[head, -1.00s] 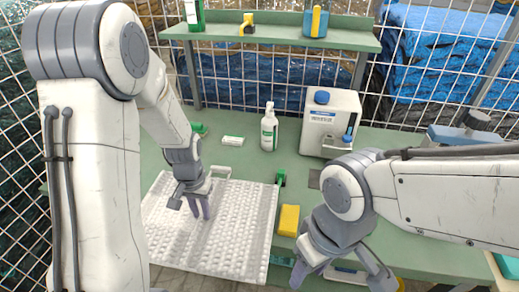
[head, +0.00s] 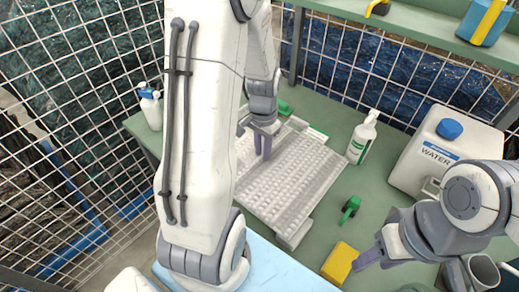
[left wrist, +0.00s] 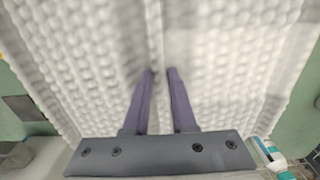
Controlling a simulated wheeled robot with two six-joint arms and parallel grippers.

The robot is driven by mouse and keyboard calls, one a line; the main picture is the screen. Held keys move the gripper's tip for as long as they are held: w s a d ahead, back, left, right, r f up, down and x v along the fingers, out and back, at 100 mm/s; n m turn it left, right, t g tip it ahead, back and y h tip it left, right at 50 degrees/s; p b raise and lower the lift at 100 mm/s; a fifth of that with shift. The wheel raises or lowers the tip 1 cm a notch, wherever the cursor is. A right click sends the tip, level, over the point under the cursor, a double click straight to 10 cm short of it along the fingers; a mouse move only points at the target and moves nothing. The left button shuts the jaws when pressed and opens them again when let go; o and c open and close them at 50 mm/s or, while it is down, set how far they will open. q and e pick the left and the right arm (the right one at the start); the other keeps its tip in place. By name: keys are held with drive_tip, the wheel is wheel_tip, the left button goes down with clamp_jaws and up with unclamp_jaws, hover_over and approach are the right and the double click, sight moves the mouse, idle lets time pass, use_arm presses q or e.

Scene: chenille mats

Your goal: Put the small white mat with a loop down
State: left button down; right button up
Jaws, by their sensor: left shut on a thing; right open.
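The white mat (head: 310,180) has a nubby surface and lies over the green table in the head view, beside my left arm. My left gripper (head: 265,145) points down onto it and is shut on a ridge of it. In the left wrist view the mat (left wrist: 230,60) fills most of the picture, and the two fingers (left wrist: 161,75) close on a raised fold. The loop is mostly hidden by my left arm. I cannot tell whether the mat rests flat on the table. My right gripper (head: 420,268) is open and empty, right of the yellow sponge.
A yellow sponge (head: 340,262) and a green clip (head: 350,207) lie right of the mat. Behind are a white bottle (head: 361,138) and a water container (head: 442,150). A spray bottle (head: 151,106) stands at the table's left. Wire mesh and a shelf (head: 490,48) bound the back.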

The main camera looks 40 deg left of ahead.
sight(244, 144)
use_arm(q)
drive_tip(key=w+a+f+p, duration=0.1)
drive_tip(key=a+f, duration=0.1)
drive_tip(key=a, duration=0.1)
drive_tip(key=w+a+f+p, duration=0.1)
drive_tip(key=a+f, duration=0.1)
drive_tip(key=a, duration=0.1)
drive_tip(key=w+a+f, duration=0.1)
drive_tip(key=a+f, duration=0.1)
drive_tip(key=a, duration=0.1)
drive_tip(key=shift+w+a+f+p, duration=0.1)
drive_tip(key=shift+a+p, duration=0.15)
drive_tip(key=shift+p, duration=0.15)
wheel_tip(244, 144, down, 3)
drive_tip(key=shift+p, duration=0.7)
drive_tip(key=shift+f, duration=0.45)
drive_tip(key=shift+f, duration=0.1)
drive_tip(key=shift+f, duration=0.15)
drive_tip(key=c, duration=0.7)
unclamp_jaws()
drive_tip(key=shift+c, duration=0.2)
drive_tip(key=shift+r, duration=0.2)
